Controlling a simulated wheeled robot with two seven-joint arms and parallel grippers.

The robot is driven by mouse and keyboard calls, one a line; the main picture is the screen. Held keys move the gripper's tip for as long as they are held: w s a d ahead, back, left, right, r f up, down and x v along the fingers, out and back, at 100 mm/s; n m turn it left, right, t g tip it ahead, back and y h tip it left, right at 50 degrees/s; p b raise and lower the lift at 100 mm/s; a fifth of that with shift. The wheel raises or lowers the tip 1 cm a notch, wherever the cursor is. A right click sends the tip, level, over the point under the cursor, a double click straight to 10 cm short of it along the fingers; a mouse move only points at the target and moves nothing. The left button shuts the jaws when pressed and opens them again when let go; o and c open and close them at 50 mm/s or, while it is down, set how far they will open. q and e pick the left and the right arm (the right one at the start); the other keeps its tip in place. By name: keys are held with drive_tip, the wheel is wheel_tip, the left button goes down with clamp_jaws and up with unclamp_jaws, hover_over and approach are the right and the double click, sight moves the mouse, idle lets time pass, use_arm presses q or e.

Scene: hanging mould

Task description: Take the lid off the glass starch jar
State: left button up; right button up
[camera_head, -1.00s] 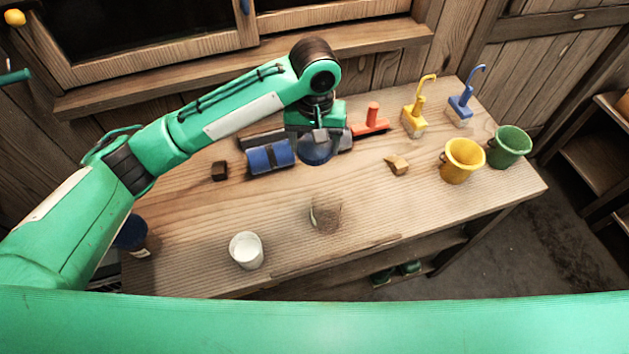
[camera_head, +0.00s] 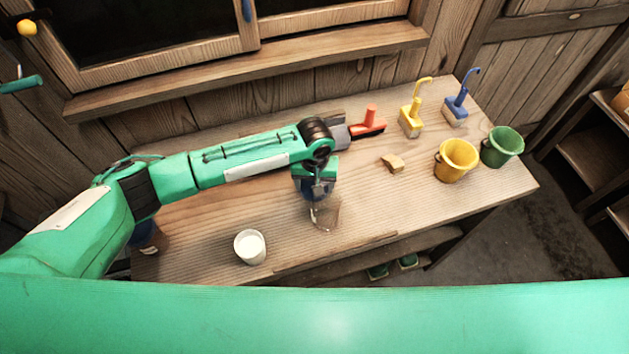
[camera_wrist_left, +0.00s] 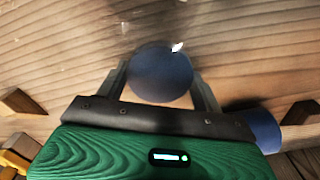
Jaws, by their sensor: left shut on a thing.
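My left gripper (camera_head: 317,183) is shut on a round dark-blue lid (camera_wrist_left: 160,74). In the left wrist view the lid sits between the two fingers, its flat face towards the camera. In the head view the lid shows partly below the gripper, close to the clear glass jar (camera_head: 325,214). The jar stands upright on the table, with its upper part overlapped by the lid and gripper. I cannot tell whether lid and jar touch. My right gripper is not in view.
A white-filled cup (camera_head: 250,247) stands left of the jar. A tan block (camera_head: 392,163), a red-handled tool (camera_head: 369,122), yellow and blue brushes, and yellow (camera_head: 456,161) and green (camera_head: 502,147) buckets stand to the right. A blue cylinder (camera_wrist_left: 258,126) lies near the gripper.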

use_arm(q)
drive_tip(key=shift+f, duration=0.1)
drive_tip(key=o, duration=1.1)
wheel_tip(320, 180, up, 12)
drive_tip(key=b, duration=0.3)
drive_tip(key=shift+b, duration=0.35)
